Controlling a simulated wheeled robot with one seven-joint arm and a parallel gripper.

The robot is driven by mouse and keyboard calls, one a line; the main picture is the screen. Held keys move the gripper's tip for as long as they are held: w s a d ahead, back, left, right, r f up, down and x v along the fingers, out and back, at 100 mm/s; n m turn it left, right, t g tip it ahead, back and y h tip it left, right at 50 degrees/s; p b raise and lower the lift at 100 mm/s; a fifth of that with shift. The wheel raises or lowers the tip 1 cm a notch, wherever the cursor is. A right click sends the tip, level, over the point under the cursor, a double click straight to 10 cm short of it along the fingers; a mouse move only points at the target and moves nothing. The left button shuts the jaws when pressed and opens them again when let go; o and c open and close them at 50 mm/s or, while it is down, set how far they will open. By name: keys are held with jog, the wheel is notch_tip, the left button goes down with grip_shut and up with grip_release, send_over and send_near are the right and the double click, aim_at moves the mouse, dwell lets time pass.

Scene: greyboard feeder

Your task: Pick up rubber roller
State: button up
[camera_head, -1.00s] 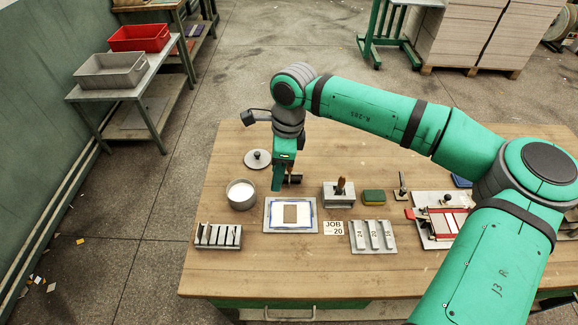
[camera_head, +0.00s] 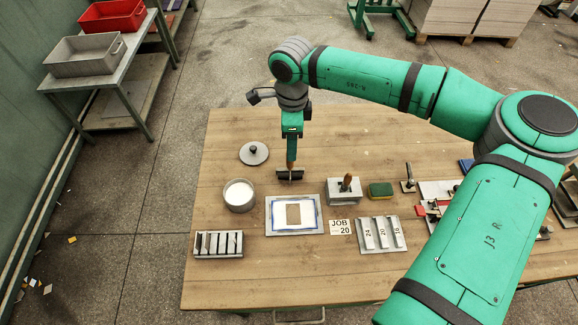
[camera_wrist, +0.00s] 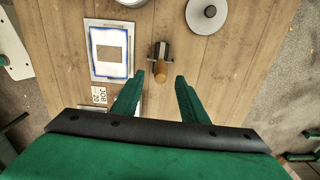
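The rubber roller (camera_head: 290,176) is a dark cylinder with a wooden handle, behind the framed pad on the wooden table. In the wrist view the roller (camera_wrist: 161,49) lies with its wooden handle (camera_wrist: 161,73) pointing toward my gripper. My gripper (camera_wrist: 159,77) is open, with one green finger on each side of the handle end and gaps showing on both sides. In the head view my gripper (camera_head: 291,158) points down just above the roller, and its fingers overlap there. Whether the handle is at fingertip depth is hard to tell.
A grey pot (camera_head: 239,196) and a lid (camera_head: 253,153) stand left of the roller. The blue-framed pad (camera_head: 313,226) lies in front. A block with another wooden-handled tool (camera_head: 343,197) and a sponge (camera_head: 380,190) are to the right. Table behind the roller is clear.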

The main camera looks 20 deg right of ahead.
aim_at(290, 163)
jog(key=shift+a+f, duration=0.15)
jog(key=shift+f, duration=3.15)
grip_shut()
